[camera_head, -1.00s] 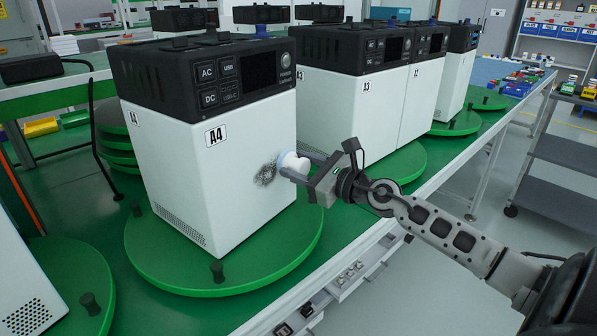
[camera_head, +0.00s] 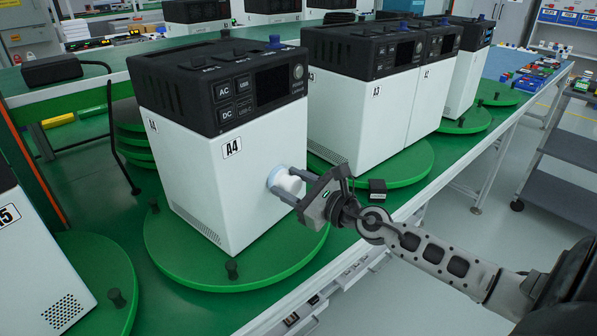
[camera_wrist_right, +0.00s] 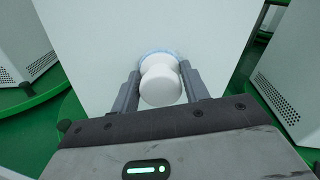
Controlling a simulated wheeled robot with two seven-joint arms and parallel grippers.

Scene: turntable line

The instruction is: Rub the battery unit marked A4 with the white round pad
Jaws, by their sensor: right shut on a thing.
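The battery unit marked A4 (camera_head: 232,185) is a white box with a black top panel. It stands upright on a green turntable (camera_head: 290,272) near the table's front. My right gripper (camera_head: 290,184) is shut on the white round pad (camera_head: 287,182) at the unit's right-hand face. The pad's bluish rim lies against that face, seemingly touching it. In the right wrist view the pad (camera_wrist_right: 160,85) sits between both fingers, against the white wall (camera_wrist_right: 100,30). No dark mark shows on the visible part of the face; what lies under the pad is hidden. My left gripper is out of view.
The unit marked A3 (camera_head: 350,125) stands to the right on its own turntable (camera_head: 405,170). The A5 unit (camera_head: 25,255) is at the lower left. A small black block (camera_head: 377,190) lies near the table edge, close to my right gripper. A grey cart (camera_head: 570,150) stands at right.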

